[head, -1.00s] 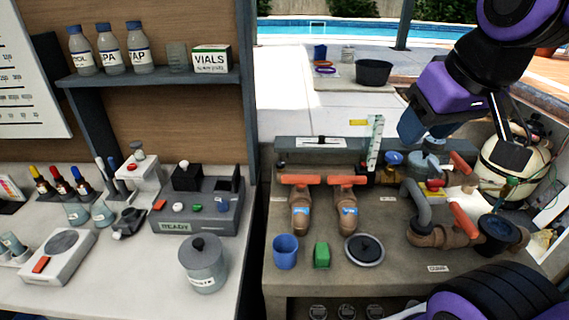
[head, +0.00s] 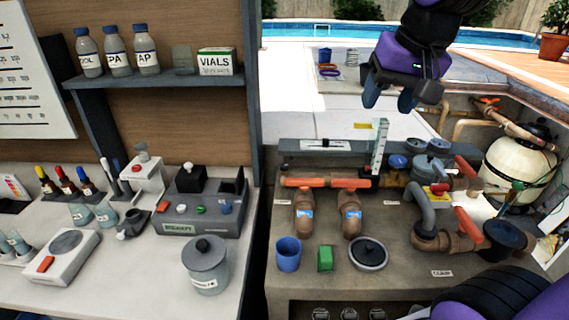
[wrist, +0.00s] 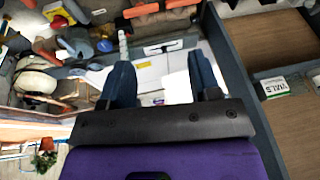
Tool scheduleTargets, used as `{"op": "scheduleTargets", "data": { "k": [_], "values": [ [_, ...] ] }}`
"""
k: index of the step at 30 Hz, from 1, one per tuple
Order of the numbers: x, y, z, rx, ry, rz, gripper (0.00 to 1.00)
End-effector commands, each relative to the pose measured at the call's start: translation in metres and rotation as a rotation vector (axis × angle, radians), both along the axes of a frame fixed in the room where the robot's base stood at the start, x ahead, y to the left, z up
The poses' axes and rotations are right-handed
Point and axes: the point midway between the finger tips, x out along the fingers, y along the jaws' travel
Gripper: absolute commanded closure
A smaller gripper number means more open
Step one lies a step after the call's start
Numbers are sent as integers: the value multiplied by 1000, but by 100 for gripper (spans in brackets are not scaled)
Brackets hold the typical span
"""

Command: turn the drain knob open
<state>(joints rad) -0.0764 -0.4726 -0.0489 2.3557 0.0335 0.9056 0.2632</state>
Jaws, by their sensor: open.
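I cannot tell for sure which part is the drain knob. On the concrete bench (head: 300,278), two brown valves, left (head: 304,218) and right (head: 351,220), have orange bar handles, left (head: 297,182) and right (head: 349,183), lying crosswise. More orange handles sit on the brown pipework at the right, an upper one (head: 466,167) and a lower one (head: 467,224). A small red and yellow part (head: 438,189) is beside them. My gripper (head: 388,98) is open and empty, high above the bench's back edge. In the wrist view my gripper (wrist: 162,80) has its fingers apart with nothing between them.
An upright clear gauge (head: 379,147) stands at the bench's back. A blue cup (head: 288,254), green block (head: 325,259) and round lid (head: 369,254) sit in front. A cream tank (head: 516,165) is at the right. A wooden shelf unit (head: 250,100) borders the left.

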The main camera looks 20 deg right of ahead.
Motion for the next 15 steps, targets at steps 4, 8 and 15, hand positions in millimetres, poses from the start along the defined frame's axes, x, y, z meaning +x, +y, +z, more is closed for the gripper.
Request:
{"op": "scheduleTargets", "data": {
  "k": [4, 8, 15],
  "values": [
    [46, 7, -6, 48, 60, -97, 43],
    [84, 13, -15, 81, 111, -190, 43],
    [155, 29, -46, 119, 196, -365, 43]
  ]
}}
